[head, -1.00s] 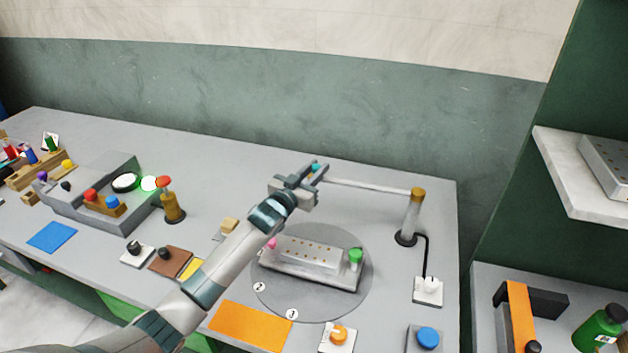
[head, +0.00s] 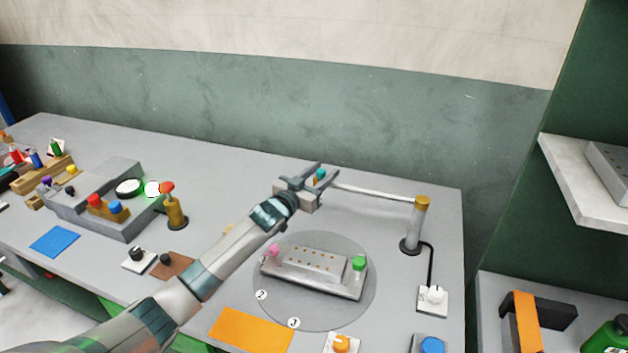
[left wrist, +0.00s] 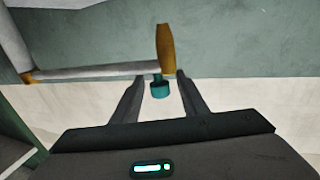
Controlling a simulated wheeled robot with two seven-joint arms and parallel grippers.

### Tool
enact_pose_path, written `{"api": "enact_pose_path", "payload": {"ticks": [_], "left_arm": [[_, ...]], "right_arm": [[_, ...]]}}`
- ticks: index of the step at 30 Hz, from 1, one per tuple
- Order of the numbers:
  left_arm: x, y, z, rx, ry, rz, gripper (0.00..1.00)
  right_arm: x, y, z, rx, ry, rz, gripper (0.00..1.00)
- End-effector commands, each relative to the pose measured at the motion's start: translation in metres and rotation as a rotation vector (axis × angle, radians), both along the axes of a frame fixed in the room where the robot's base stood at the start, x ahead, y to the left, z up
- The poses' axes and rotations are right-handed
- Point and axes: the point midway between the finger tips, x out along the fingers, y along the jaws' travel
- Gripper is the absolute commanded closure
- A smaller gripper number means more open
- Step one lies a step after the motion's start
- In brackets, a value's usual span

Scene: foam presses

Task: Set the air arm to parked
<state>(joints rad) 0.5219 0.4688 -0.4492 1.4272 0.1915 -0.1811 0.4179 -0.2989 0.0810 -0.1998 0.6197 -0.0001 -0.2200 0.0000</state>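The air arm is a thin grey bar (head: 375,193) reaching left from an upright grey post with a gold cap (head: 421,203) at the back right of the bench. Its free end carries a teal tip (head: 320,174). In the left wrist view the bar (left wrist: 95,73) ends in a gold handle (left wrist: 166,45) with a teal nozzle (left wrist: 160,90) below. My left gripper (head: 327,170) is at that free end. Its fingers (left wrist: 161,75) are apart, on either side of the nozzle and handle's lower end, with gaps showing. My right gripper is not in view.
A round grey turntable (head: 335,315) bears a metal mould with pink and green knobs (head: 315,270), below the bar. A white switch box (head: 432,299) is cabled to the post. An orange mat (head: 250,330) lies in front. A grey press unit (head: 125,225) stands left.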

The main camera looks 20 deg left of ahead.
Motion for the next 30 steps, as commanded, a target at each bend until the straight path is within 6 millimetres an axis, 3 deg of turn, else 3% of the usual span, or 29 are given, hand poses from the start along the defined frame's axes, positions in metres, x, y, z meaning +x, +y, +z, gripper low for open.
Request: {"api": "enact_pose_path", "payload": {"ticks": [11,30], "left_arm": [[-0.026,0.006,-0.003,0.000,0.001,-0.001,0.60],[-0.134,0.033,-0.005,0.001,0.002,-0.003,0.60]], "right_arm": [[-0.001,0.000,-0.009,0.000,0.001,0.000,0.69],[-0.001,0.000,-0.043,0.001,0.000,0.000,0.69]]}}
